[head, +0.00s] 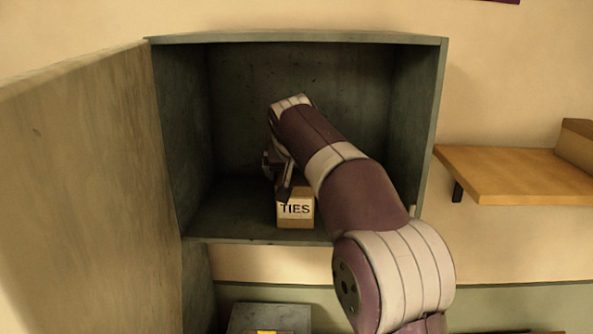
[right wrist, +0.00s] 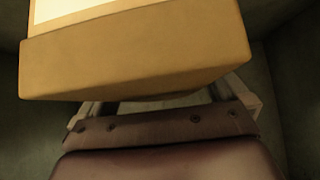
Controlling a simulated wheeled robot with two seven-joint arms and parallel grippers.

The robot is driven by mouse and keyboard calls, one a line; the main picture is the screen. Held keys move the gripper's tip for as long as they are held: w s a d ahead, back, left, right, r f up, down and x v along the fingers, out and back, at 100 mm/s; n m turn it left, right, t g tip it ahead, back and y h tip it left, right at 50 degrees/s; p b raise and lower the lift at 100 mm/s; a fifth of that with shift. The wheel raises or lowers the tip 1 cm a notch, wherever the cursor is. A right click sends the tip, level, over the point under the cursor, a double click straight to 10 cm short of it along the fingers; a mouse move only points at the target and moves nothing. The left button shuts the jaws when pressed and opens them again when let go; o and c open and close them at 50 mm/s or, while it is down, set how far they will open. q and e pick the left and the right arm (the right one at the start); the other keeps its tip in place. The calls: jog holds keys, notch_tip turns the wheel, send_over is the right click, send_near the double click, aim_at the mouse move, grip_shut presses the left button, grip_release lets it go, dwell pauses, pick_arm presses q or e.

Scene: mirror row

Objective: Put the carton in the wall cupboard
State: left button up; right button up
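The carton (head: 296,218) is a small tan box with a white "TIES" label on its front. It is inside the wall cupboard (head: 297,38), low and near the front edge of its floor. The cupboard is dark green-grey with its door (head: 90,165) swung open to the left. My right arm reaches into it, and my right gripper (head: 279,174) is at the carton's upper left. In the right wrist view the carton (right wrist: 135,62) fills the top and hides the fingertips (right wrist: 160,98). The fingers are wide apart, but whether they press on it is hidden. My left gripper is out of view.
A wooden shelf (head: 515,176) with a brown box (head: 577,146) on it is on the wall to the right. A grey box-like thing (head: 270,319) stands below the cupboard. The cupboard's back and right interior look empty.

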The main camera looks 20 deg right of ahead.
jog(key=shift+r, duration=0.4)
jog(key=b+v, duration=0.1)
jog(key=v, duration=1)
jog(key=shift+s, duration=0.2)
jog(key=shift+s+a+r, duration=0.1)
jog(key=shift+s+r, duration=0.15)
